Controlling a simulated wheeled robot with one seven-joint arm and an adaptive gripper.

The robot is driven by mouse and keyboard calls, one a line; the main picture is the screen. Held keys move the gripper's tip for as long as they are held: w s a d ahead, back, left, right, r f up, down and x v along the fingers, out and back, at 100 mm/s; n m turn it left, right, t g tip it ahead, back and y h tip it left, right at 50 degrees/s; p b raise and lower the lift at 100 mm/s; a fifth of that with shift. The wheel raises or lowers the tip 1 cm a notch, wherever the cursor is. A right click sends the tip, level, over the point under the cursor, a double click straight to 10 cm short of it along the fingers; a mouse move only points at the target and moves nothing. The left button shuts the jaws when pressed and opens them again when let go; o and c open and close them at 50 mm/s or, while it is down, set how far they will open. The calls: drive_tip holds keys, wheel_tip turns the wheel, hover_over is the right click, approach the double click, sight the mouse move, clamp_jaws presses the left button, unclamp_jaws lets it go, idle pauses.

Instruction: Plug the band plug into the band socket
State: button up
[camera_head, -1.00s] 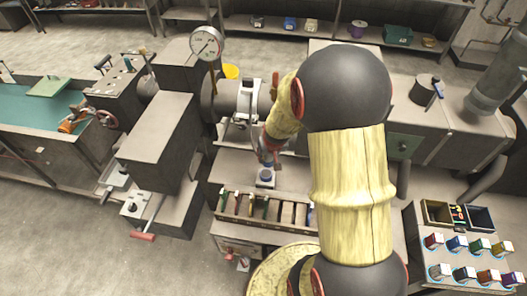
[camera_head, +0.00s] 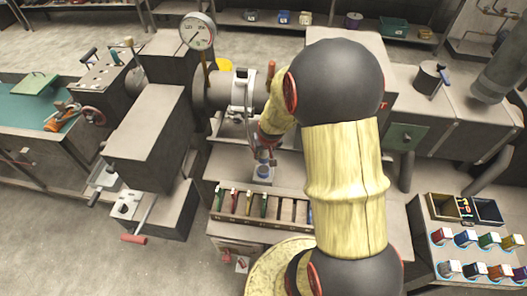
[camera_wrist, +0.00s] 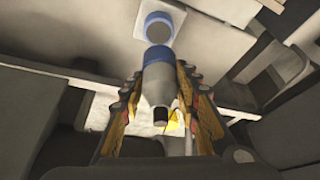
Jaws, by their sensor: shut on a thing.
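My gripper (camera_wrist: 160,78) is shut on the band plug (camera_wrist: 160,68), a grey cylinder with a blue band near its far end and a narrower near end, seen in the wrist view. The band socket (camera_wrist: 176,19), a pale square plate with a blue ring, lies just beyond the plug's banded end, roughly in line with it. Whether they touch I cannot tell. In the head view my gripper (camera_head: 264,150) is above the socket (camera_head: 263,176) on the bench; the plug there is too small to make out clearly.
A rack (camera_head: 255,222) with several coloured pieces stands just in front of the socket. A grey machine with a dial gauge (camera_head: 197,31) is at the left. A panel with several coloured blocks (camera_head: 466,237) is at the right.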

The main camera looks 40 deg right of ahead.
sight(267, 155)
drive_tip(key=shift+f+b, duration=1.9)
drive_tip(key=shift+f, duration=0.9)
drive_tip(key=shift+s, duration=0.1)
drive_tip(key=shift+f+b, duration=0.6)
drive_tip(key=shift+b, duration=0.2)
drive_tip(key=o, duration=1.2)
drive_tip(key=shift+c, duration=0.2)
drive_tip(key=shift+r, duration=0.1)
drive_tip(key=v, duration=1.2)
